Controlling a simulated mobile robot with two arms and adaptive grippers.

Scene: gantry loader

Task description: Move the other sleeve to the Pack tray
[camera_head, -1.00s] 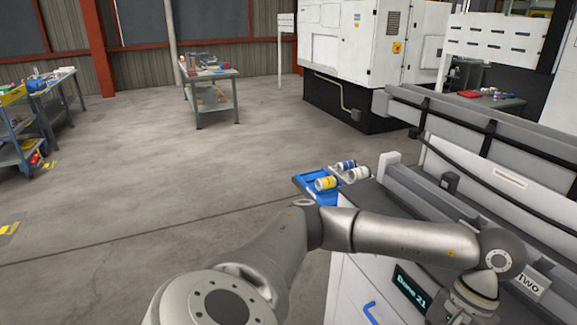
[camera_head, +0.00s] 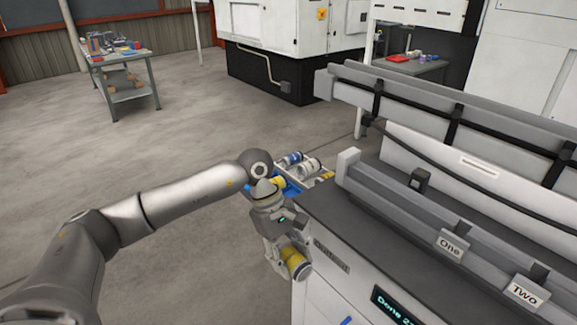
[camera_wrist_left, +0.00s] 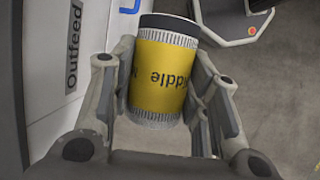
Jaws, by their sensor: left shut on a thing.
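My left gripper (camera_head: 283,258) is shut on a yellow sleeve (camera_head: 295,263), held in the air beside the cabinet's left end. In the left wrist view the sleeve (camera_wrist_left: 165,75) has a yellow band reading "Middle", with the fingers on both sides of it. Beyond my left wrist, a blue tray (camera_head: 292,191) shows at the bench's far end, partly hidden by my arm. No label on the tray is readable. My right gripper is out of view.
The dark bench top (camera_head: 370,225) is clear in front of the rail with signs One (camera_head: 450,247) and Two (camera_head: 524,293). The white cabinet (camera_head: 335,300) stands close to the held sleeve; its label reads "Outfeed" in the wrist view. Open floor lies left.

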